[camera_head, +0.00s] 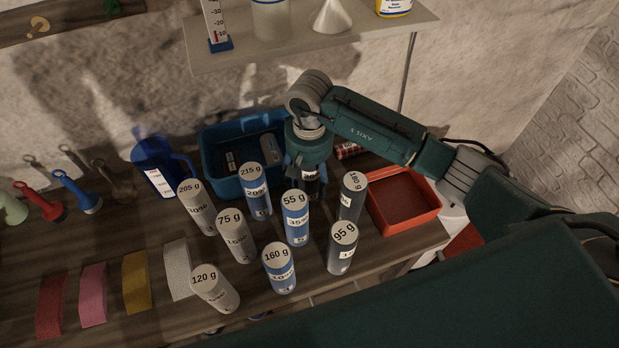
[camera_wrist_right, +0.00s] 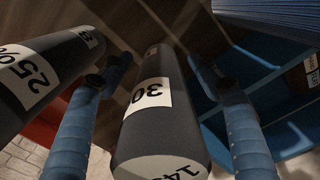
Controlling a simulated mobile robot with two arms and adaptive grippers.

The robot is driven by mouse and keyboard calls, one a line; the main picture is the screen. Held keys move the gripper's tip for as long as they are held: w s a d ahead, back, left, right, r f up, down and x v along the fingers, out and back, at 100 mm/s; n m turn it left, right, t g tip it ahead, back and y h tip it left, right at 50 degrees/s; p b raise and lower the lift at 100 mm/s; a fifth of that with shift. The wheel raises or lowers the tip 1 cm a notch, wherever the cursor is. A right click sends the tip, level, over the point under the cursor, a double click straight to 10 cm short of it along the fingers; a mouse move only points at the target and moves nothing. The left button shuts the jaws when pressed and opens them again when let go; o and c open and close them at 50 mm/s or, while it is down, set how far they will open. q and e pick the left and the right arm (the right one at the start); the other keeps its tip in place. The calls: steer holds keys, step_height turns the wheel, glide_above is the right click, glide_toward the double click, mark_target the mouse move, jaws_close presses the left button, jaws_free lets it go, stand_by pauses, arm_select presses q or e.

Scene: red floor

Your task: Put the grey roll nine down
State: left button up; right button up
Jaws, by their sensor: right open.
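A dark grey roll (camera_wrist_right: 155,120) with a white "30" label and a pale top stands between the two blue fingers of my right gripper (camera_wrist_right: 165,115) in the wrist view. The fingers are spread, with gaps on both sides of the roll. In the head view the right gripper (camera_head: 309,168) points down at the back right of the roll group, and it mostly hides this dark roll (camera_head: 313,188). The roll's base is hidden in the head view. My left gripper is not in view.
Several other rolls stand close by: a dark 180 g roll (camera_head: 351,198), a dark 95 g roll (camera_head: 341,252) and a blue 55 g roll (camera_head: 296,220). A blue bin (camera_head: 213,178) is behind; a red tray (camera_head: 405,225) is at right. A shelf (camera_head: 330,43) hangs above.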

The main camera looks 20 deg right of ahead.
steer(key=shift+r, duration=0.1)
steer(key=shift+r+p, duration=0.2)
steer(key=shift+p, duration=0.15)
step_height(320, 180, up, 10)
steer(key=b, duration=0.5)
steer(key=shift+r, duration=0.9)
